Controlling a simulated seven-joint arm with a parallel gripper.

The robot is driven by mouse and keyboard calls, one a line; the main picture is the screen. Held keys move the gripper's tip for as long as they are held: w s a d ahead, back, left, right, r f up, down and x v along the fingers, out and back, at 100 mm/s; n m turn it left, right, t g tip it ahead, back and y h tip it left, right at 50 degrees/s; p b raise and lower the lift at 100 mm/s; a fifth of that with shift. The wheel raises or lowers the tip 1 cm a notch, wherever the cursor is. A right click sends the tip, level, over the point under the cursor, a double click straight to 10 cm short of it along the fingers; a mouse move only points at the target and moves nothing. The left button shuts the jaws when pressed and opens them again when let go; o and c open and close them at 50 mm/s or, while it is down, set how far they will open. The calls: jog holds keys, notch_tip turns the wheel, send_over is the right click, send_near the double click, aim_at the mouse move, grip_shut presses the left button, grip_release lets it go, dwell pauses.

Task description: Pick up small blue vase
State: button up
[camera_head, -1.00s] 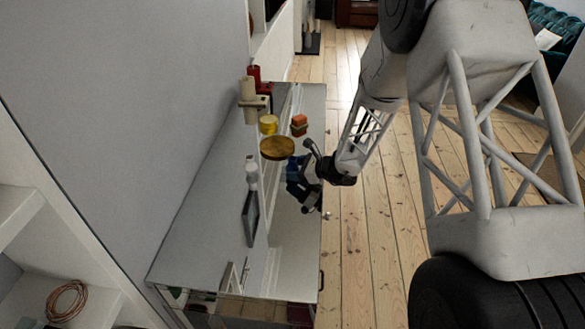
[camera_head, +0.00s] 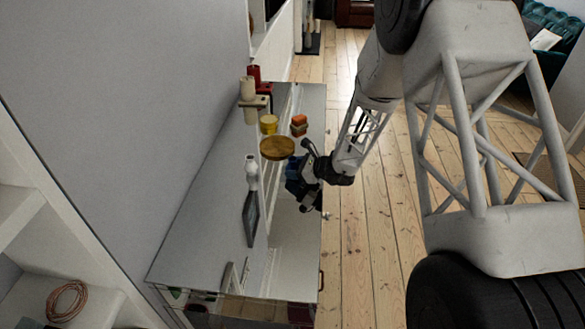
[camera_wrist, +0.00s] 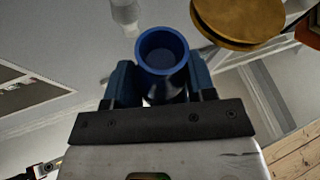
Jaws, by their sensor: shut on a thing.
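The small blue vase (camera_wrist: 162,52) shows in the wrist view as a blue cup with a round open mouth, upright between the two blue fingers of my gripper (camera_wrist: 160,80). My gripper is shut on it, with one finger on each side. In the head view my gripper (camera_head: 297,178) is over the right part of the cabinet top. There the vase is hard to tell from the blue fingers. I cannot tell whether its base touches the surface.
A round wooden board (camera_head: 277,148) is close behind my gripper, with a yellow cup (camera_head: 268,124) and orange blocks (camera_head: 299,125) beyond. A white vase (camera_head: 251,171) and a dark frame (camera_head: 250,219) are to the left. The cabinet top (camera_head: 200,240) is clear at front left.

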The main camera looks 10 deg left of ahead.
aim_at(296, 160)
jog(key=shift+r, duration=0.15)
jog(key=shift+r, duration=0.75)
notch_tip(296, 160, up, 2)
jog(key=s+d, duration=0.1)
jog(key=s, duration=0.4)
jog(key=s+d+r, duration=0.1)
jog(key=s+d, duration=0.1)
jog(key=s, duration=0.3)
jog(key=s+d, duration=0.2)
jog(key=s, duration=0.3)
jog(key=shift+r, duration=0.15)
jog(key=shift+s, duration=0.1)
